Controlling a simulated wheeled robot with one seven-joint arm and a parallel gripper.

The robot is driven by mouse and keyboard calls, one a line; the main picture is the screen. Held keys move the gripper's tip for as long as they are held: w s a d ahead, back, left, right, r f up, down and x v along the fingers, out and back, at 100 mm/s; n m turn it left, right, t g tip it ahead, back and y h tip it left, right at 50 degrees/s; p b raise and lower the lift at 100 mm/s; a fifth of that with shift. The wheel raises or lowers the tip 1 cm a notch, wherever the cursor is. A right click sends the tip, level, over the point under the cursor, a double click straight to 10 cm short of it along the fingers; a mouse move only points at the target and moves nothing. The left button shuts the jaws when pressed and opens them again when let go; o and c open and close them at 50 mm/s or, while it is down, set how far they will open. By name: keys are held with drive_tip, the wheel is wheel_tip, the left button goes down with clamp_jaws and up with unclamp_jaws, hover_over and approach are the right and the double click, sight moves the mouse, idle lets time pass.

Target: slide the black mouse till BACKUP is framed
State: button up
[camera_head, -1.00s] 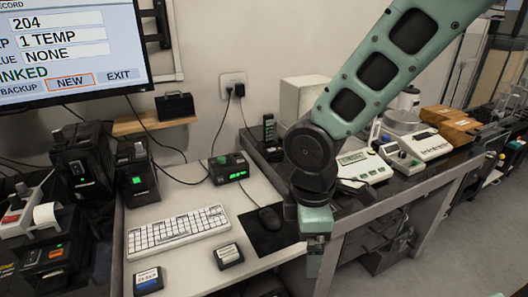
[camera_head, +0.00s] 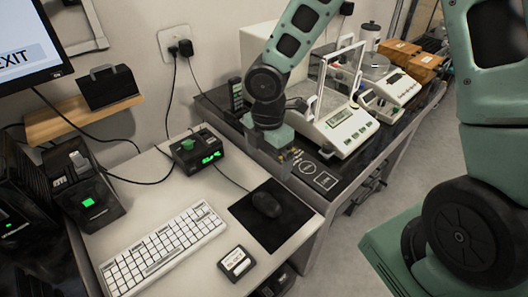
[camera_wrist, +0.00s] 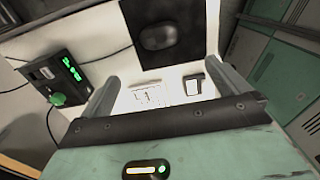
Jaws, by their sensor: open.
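The black mouse (camera_head: 266,204) rests on a black mat (camera_head: 290,232) on the white desk, right of the keyboard. In the wrist view the mouse (camera_wrist: 158,36) is near the top, beyond my fingers. My gripper (camera_head: 288,165) is open and empty, behind and slightly right of the mouse, apart from it. Its two fingers show spread in the wrist view (camera_wrist: 166,82). The screen (camera_head: 30,45) is cut off at the upper left; only part of EXIT shows. BACKUP is out of view, so its frame cannot be seen.
A white keyboard (camera_head: 163,250) lies left of the mat, with a small dark-and-white box (camera_head: 236,262) near it. A black device with green digits (camera_head: 196,150) stands behind. A balance (camera_head: 340,125) stands on the dark table at right.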

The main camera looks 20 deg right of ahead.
sight(267, 200)
drive_tip(key=shift+f, duration=0.1)
wheel_tip(267, 200, down, 17)
drive_tip(key=b, duration=0.4)
drive_tip(key=shift+f, duration=0.15)
drive_tip(key=c, duration=0.8)
